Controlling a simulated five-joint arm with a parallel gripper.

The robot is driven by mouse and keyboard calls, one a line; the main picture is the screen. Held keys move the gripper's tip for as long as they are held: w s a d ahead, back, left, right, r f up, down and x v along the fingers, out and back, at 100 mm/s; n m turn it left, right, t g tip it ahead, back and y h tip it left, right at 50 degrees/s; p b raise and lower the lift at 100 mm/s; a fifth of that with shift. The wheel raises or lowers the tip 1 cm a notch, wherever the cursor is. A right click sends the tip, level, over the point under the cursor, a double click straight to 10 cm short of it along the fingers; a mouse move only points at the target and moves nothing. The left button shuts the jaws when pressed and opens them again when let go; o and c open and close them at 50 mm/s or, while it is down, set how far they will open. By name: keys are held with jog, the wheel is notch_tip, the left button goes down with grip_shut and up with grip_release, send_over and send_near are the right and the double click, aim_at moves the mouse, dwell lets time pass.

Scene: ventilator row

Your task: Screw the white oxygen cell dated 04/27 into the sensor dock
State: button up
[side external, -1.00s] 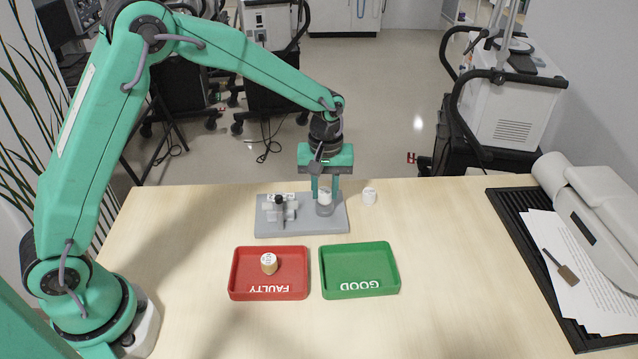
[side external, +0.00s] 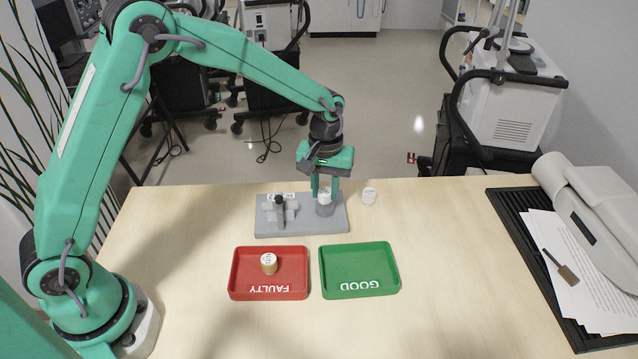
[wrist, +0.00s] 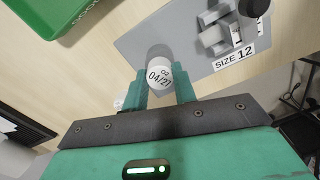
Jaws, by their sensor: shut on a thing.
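The white oxygen cell (wrist: 159,77), marked O2 04/27 on its top, stands upright in the sensor dock, a grey cup on the grey base plate (side external: 306,228). In the side view the cell (side external: 324,197) shows between my fingers at the cup's mouth. My gripper (side external: 325,192) points down and is shut on the cell. In the wrist view my gripper's green fingers (wrist: 161,92) sit on either side of it. How deep the cell sits in the cup cannot be told.
A fixture (side external: 280,209) stands left on the plate, by a SIZE 12 label (wrist: 234,59). Another white cell (side external: 369,196) stands right of the plate. The green GOOD tray (side external: 360,270) is empty.

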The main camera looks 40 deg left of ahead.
jog(key=shift+m, duration=2.9)
jog(key=m, duration=0.6)
jog(key=o, duration=0.9)
